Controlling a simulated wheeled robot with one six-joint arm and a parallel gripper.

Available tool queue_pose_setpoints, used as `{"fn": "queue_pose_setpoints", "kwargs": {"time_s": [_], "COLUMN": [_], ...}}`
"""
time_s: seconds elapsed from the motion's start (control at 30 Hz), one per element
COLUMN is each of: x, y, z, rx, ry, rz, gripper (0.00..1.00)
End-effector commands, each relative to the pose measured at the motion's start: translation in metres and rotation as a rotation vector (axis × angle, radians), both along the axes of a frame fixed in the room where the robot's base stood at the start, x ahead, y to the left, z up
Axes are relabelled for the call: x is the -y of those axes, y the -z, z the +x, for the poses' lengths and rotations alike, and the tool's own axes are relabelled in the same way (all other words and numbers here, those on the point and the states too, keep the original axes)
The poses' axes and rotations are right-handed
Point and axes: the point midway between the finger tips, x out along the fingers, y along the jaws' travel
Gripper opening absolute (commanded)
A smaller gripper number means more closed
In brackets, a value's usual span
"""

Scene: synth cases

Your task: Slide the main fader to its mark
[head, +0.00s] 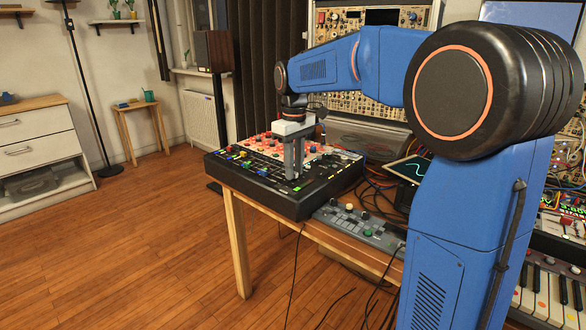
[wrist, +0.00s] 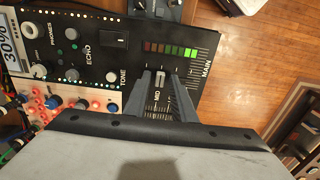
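The black mixing console (head: 262,192) stands on the wooden table; its main section, lettered MAIN, shows in the wrist view (wrist: 207,68). A small pale fader cap (wrist: 160,78) sits on a strip with scale lines and the letters MID. My gripper (head: 293,176) points down over the console's near right part. In the wrist view my gripper (wrist: 159,76) has its two grey fingers apart, one on each side of the cap, with dark gaps showing beside it. Whether the fingertips touch the panel, and the lower part of the fader slot, I cannot tell.
A lit row of level lights (wrist: 172,49) lies just beyond the fingertips. Knobs (wrist: 112,78) stand to their left.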

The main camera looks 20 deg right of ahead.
Motion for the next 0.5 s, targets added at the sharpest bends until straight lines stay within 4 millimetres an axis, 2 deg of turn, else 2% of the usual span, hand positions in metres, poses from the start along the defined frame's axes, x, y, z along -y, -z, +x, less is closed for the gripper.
{"fn": "queue_pose_setpoints", "kwargs": {"time_s": [0.33, 0.5], "x": [0.000, 0.000], "y": [-0.001, -0.016], "z": [0.000, 0.000], "rx": [-0.001, 0.000], "ry": [0.000, 0.000], "rz": [-0.001, 0.000], "gripper": [0.30, 0.30]}}
